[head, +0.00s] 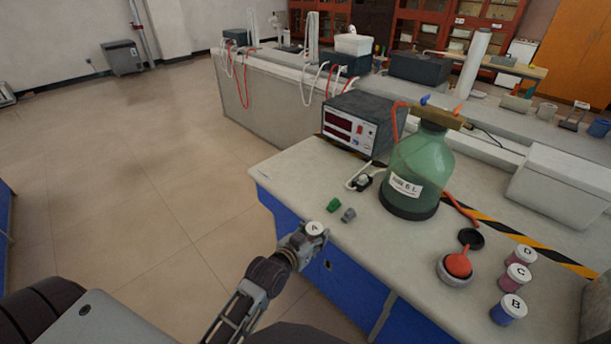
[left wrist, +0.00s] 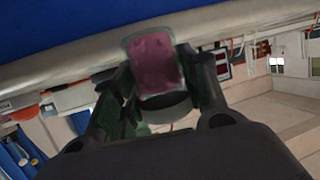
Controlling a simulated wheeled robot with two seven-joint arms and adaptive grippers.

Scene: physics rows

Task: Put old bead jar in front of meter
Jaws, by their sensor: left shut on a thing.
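My left gripper (head: 305,240) is shut on a jar with a white lid marked A (head: 315,228). It is at the front edge of the bench. In the left wrist view the held jar (left wrist: 155,62) shows pink-purple contents between the fingers of the left gripper (left wrist: 160,85). The meter (head: 350,124), a dark box with red displays, stands on the bench beyond the gripper, left of a green bottle. Three similar jars, D (head: 524,256), C (head: 515,278) and B (head: 508,309), stand at the right. My right gripper is not in view.
A big green bottle (head: 417,170) stands right of the meter. A green piece (head: 333,204), a grey piece (head: 348,215) and a small black device (head: 361,182) lie between gripper and meter. A bowl with an orange bulb (head: 456,268) is nearer the jars. Bare benchtop (head: 290,170) lies left.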

